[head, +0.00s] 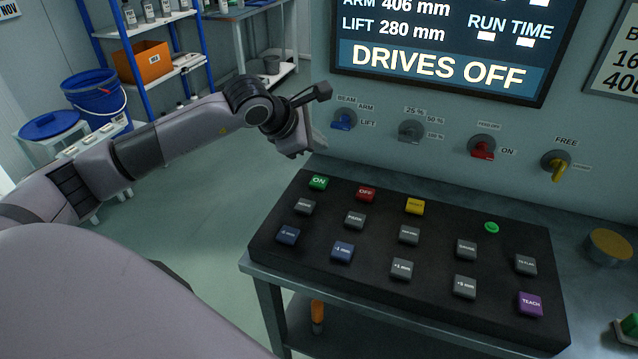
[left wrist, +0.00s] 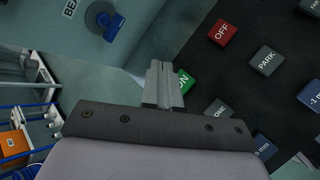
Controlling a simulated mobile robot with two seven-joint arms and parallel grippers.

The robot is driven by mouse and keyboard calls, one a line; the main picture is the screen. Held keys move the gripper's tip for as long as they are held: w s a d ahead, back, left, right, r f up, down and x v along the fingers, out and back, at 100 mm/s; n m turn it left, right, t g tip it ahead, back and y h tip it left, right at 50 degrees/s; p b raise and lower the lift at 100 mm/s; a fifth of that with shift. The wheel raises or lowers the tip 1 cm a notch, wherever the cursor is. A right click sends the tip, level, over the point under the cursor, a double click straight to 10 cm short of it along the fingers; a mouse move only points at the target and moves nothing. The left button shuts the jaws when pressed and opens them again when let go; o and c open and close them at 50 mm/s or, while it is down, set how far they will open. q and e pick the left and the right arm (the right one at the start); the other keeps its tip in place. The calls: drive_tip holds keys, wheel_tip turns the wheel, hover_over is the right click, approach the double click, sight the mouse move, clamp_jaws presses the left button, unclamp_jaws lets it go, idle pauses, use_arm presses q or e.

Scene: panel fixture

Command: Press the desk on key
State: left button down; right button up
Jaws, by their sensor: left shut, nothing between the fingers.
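The green ON key (head: 318,183) is at the far left corner of the black key desk (head: 376,265). My left gripper (head: 316,148) is shut and empty, above and beyond the ON key in the head view, apart from it in that picture. In the left wrist view the shut fingers (left wrist: 163,84) partly cover the green ON key (left wrist: 185,82); I cannot tell the gap in depth. The red OFF key (head: 366,194) is to the right of the ON key, and it also shows in the left wrist view (left wrist: 222,32). My right gripper is not in view.
The screen (head: 440,68) reads DRIVES OFF. Below it on the wall are a blue switch (head: 344,121), a grey switch (head: 410,131), a red switch (head: 481,149) and a yellow switch (head: 556,165). Other keys, including a yellow key (head: 414,206), surround the OFF key.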

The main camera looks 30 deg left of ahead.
sight(316, 183)
use_arm(q)
wheel_tip(316, 183, down, 6)
drive_tip(key=b, duration=0.3)
drive_tip(key=shift+b, duration=0.3)
drive_tip(key=shift+f, duration=0.25)
idle(1.0)
idle(0.4)
drive_tip(key=shift+f+b, duration=0.35)
drive_tip(key=shift+b, duration=0.4)
